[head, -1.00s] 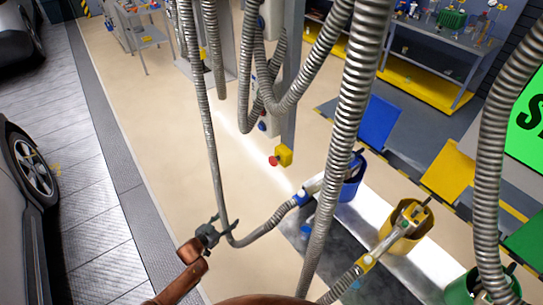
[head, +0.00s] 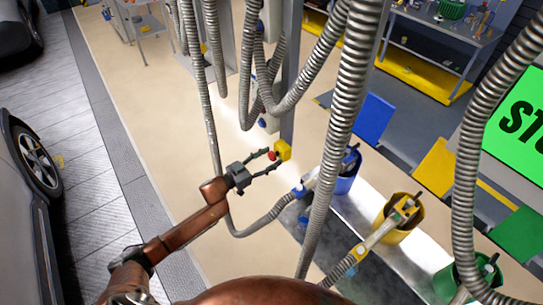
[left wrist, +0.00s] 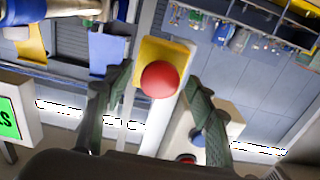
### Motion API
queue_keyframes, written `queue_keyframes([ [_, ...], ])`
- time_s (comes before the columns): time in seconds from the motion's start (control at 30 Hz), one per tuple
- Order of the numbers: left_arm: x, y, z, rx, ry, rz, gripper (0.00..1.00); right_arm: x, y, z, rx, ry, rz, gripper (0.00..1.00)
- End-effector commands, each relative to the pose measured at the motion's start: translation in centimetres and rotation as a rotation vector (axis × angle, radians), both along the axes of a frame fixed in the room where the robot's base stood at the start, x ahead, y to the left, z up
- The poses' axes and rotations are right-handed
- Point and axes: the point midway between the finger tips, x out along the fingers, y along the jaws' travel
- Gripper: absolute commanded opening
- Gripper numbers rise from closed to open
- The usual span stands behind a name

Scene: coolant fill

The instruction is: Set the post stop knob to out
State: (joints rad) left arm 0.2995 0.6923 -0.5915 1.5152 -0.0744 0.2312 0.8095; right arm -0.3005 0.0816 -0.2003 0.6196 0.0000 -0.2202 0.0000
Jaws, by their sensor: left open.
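The post stop knob is a red round knob (head: 272,155) on a yellow box (head: 284,150) fixed to the grey post. In the left wrist view the red knob (left wrist: 159,79) faces the camera in front of the yellow housing (left wrist: 178,52). My left gripper (head: 272,163) is open, its two fingers on either side of the knob in the head view. In the left wrist view the open fingers (left wrist: 155,85) stand left and right of the knob, with gaps between. I cannot tell whether the knob is in or out. My right gripper is not in view.
Grey ribbed hoses (head: 345,100) hang in front of the post, one close to my left forearm. Blue (head: 347,183), yellow (head: 398,232) and green (head: 462,284) buckets with nozzles stand at the right. A car (head: 25,190) is at the left. The floor between is clear.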

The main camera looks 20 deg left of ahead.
Motion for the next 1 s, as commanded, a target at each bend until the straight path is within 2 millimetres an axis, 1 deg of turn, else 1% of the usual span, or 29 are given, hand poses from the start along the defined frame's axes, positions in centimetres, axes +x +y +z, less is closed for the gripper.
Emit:
queue_keyframes([
  [0.13, 0.85, -0.66, 0.04, 0.000, 0.000, 0.000, 0.51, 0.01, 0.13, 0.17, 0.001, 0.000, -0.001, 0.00],
  [0.43, 0.96, -0.72, -0.04, 0.001, 0.000, 0.001, 0.50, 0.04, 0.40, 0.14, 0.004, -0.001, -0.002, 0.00],
  [1.0, 0.95, -0.70, -0.03, 0.001, 0.000, 0.001, 0.11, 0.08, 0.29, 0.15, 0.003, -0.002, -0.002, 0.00],
])
